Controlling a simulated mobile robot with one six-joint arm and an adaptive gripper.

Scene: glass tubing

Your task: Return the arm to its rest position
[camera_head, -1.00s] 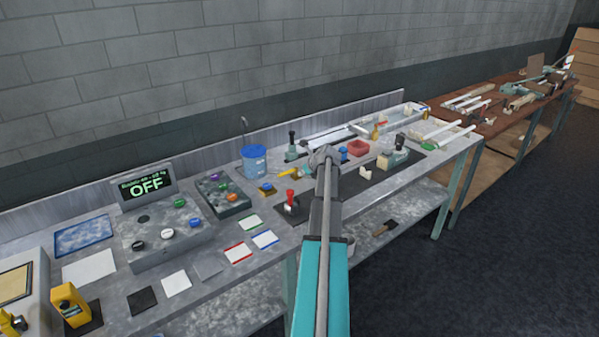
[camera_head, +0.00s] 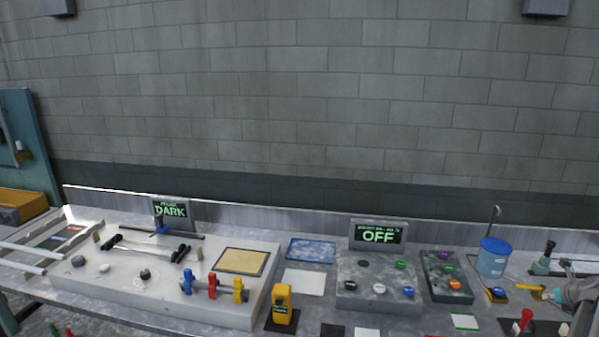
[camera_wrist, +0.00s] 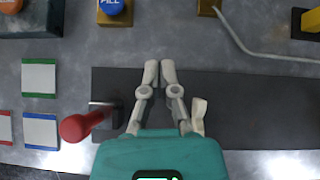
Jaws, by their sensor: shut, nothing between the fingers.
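My gripper (camera_wrist: 159,70) shows in the wrist view with its two pale fingers together and nothing between them. It hangs over a dark mat (camera_wrist: 260,115) on the grey bench. A red-knobbed lever (camera_wrist: 78,127) stands left of the fingers, and a small cream piece (camera_wrist: 198,114) shows just right of them. In the head view my gripper (camera_head: 572,292) is at the right edge, partly cut off, over the right part of the bench. The rest of my arm is mostly out of the picture.
The bench carries a blue bucket (camera_head: 492,259), a control box with an OFF display (camera_head: 378,236), a panel with a DARK display (camera_head: 172,210) and a yellow device (camera_head: 282,304). A bent rod (camera_wrist: 262,50) lies ahead of the gripper. A block wall stands behind.

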